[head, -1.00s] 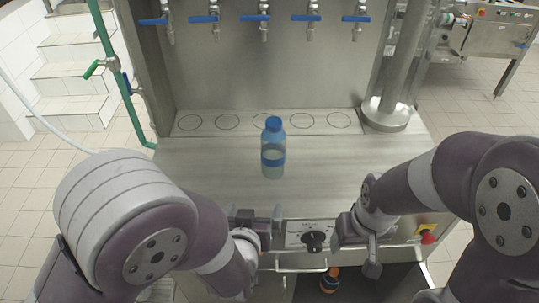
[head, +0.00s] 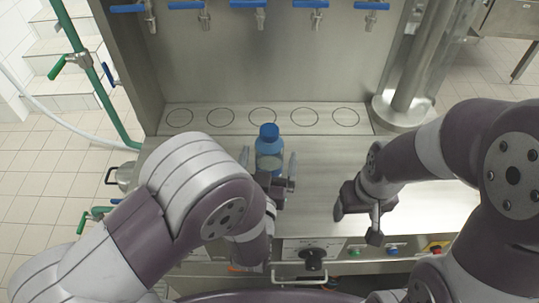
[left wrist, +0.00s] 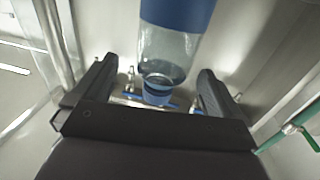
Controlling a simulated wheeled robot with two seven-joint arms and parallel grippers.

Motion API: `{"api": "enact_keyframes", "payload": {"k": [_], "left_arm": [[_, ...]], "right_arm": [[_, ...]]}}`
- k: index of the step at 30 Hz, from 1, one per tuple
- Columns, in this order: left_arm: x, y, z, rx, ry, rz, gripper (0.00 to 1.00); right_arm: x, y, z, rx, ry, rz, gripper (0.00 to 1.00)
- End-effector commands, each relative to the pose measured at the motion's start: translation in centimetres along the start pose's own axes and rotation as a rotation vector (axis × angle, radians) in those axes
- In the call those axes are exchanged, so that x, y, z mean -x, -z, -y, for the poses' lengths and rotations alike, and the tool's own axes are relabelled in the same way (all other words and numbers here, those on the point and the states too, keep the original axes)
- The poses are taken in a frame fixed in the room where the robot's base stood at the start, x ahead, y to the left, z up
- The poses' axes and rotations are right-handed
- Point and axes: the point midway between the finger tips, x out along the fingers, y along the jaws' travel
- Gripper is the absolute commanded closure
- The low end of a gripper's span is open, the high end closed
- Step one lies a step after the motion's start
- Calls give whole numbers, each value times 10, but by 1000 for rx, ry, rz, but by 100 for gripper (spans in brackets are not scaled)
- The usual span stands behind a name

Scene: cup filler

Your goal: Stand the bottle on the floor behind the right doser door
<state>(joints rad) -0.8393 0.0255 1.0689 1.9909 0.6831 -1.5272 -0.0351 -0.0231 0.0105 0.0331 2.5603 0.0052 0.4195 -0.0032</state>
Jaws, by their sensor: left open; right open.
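A clear bottle with a blue cap and blue band (head: 269,150) stands upright on the steel worktop, in front of the row of marked circles. My left gripper (head: 268,160) is open, with a finger on either side of the bottle; I cannot tell whether they touch it. In the left wrist view the bottle (left wrist: 168,50) shows between the two open fingers. My right gripper (head: 358,212) is open and empty above the worktop's front right. The doser doors below the front panel are mostly hidden by my arms and the frame's lower edge.
Blue-handled taps (head: 260,5) line the back wall above the marked circles (head: 262,117). A steel column (head: 410,60) stands at the back right. The front panel has a black knob (head: 312,259) and a handle (head: 298,280). The worktop between bottle and column is clear.

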Motion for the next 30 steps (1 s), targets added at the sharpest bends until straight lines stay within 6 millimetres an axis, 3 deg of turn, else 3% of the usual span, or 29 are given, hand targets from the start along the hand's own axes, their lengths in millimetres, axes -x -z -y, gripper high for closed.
{"api": "enact_keyframes", "payload": {"k": [9, 17, 26, 30], "left_arm": [[-51, 4, 5, 1, 1, -1, 0], [-55, 2, 5, 0, -1, 0, 0], [-55, 2, 4, 1, -1, 0, 98], [-55, 3, 4, 2, -1, -3, 100]], "right_arm": [[19, 2, 0, 0, 0, 0, 28], [18, 2, 0, 0, 0, 0, 28], [18, 2, 0, 0, 0, 0, 28], [19, 2, 0, 0, 0, 0, 28]]}}
